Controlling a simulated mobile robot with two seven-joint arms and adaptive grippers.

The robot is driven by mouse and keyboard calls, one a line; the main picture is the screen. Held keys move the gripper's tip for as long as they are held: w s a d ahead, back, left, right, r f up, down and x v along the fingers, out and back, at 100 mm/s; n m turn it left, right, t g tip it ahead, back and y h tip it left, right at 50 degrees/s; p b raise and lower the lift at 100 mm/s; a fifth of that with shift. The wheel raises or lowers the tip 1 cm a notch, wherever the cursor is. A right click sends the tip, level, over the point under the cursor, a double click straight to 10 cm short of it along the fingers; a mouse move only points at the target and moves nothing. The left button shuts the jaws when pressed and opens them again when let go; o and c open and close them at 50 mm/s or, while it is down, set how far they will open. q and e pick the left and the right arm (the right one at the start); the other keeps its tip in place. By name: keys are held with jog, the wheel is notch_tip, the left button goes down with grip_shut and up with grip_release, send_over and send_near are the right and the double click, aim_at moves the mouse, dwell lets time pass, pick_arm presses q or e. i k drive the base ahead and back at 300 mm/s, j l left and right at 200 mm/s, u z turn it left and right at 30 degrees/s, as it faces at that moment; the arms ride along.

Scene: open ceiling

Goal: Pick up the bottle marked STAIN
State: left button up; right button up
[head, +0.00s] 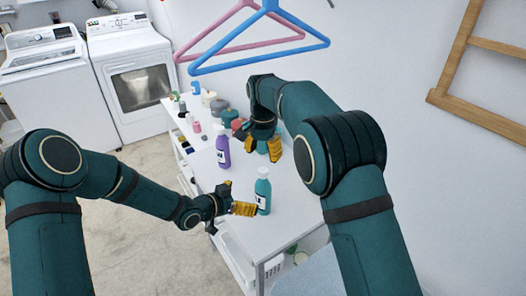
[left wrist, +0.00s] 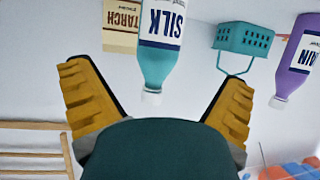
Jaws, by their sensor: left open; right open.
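A purple bottle (head: 222,152) stands upright on the white table, left of my right gripper (head: 259,142). In the left wrist view, which is upside down, a purple bottle (left wrist: 292,70) shows at the right edge, its cut-off label ending in "AIN". A teal bottle (head: 263,197) marked SILK in the left wrist view (left wrist: 157,65) stands nearer the front. My left gripper (head: 242,196) is open, its fingers pointing toward the teal bottle, which appears between them in the wrist view. My right gripper is open with fingers pointing down, right of the purple bottle; it looks empty.
The white table (head: 232,230) is bare at its front. Several small containers crowd its far end. A box marked STARCH (left wrist: 120,40) and a teal basket (left wrist: 243,40) show in the left wrist view. Blue and pink hangers (head: 262,55) hang above; a wooden rack (head: 485,118) is at right.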

aim_at(222, 151)
jog(key=k+j, duration=0.2)
jog(key=j, duration=0.15)
jog(key=k+j, duration=0.25)
jog(key=j, duration=0.15)
jog(key=k+j, duration=0.2)
jog(key=j, duration=0.15)
